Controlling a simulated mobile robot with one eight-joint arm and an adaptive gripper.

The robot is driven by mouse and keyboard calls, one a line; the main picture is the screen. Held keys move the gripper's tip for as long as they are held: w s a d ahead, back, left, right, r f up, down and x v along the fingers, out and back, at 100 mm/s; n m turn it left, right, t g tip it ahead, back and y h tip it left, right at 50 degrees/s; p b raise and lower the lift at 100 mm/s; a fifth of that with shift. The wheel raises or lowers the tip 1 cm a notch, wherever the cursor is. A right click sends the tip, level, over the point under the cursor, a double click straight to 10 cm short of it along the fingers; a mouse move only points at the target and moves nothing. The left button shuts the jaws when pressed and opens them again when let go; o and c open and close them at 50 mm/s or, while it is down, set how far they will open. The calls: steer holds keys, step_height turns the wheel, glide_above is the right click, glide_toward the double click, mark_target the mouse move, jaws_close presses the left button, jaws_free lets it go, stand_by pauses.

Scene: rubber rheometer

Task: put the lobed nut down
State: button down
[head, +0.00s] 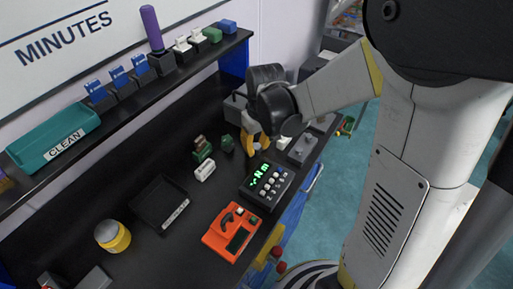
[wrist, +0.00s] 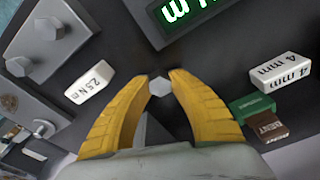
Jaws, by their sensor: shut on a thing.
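My gripper (head: 257,145) is over the right part of the black bench in the head view, its yellow fingers pointing down. In the wrist view the fingertips (wrist: 158,84) are closed on a small light grey piece (wrist: 159,87), which I take to be the lobed nut. Its visible face looks six-sided; its lobes cannot be made out. The nut is hidden by the fingers in the head view. I cannot tell whether it touches the bench.
A device with a green display (head: 269,179) stands near the gripper, with an orange unit (head: 231,231) in front. A white "2.5 N m" block (wrist: 90,82) and grey bolted block (wrist: 45,55) lie left in the wrist view; a "4 mm" block (wrist: 281,72) lies right. A black tray (head: 147,190) is farther left.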

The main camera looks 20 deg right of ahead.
steer(key=shift+r, duration=0.1)
steer(key=shift+f, duration=0.2)
steer(key=c, duration=1.2)
jaws_free()
steer(key=shift+r, duration=0.1)
step_height(320, 180, up, 12)
steer(key=s+p, duration=0.2)
steer(key=p, duration=0.2)
steer(key=shift+s+r+m+t, duration=0.45)
steer(key=shift+s+r+t, duration=0.5)
steer(key=shift+s, duration=0.85)
steer(key=shift+s+r+m+t, duration=0.5)
steer(key=shift+s+r+t, duration=0.45)
steer(key=shift+s, duration=0.85)
steer(key=shift+s+r+m+t, duration=0.45)
steer(key=shift+s+r+t, duration=0.5)
steer(key=shift+s, duration=0.85)
steer(key=shift+f, duration=0.1)
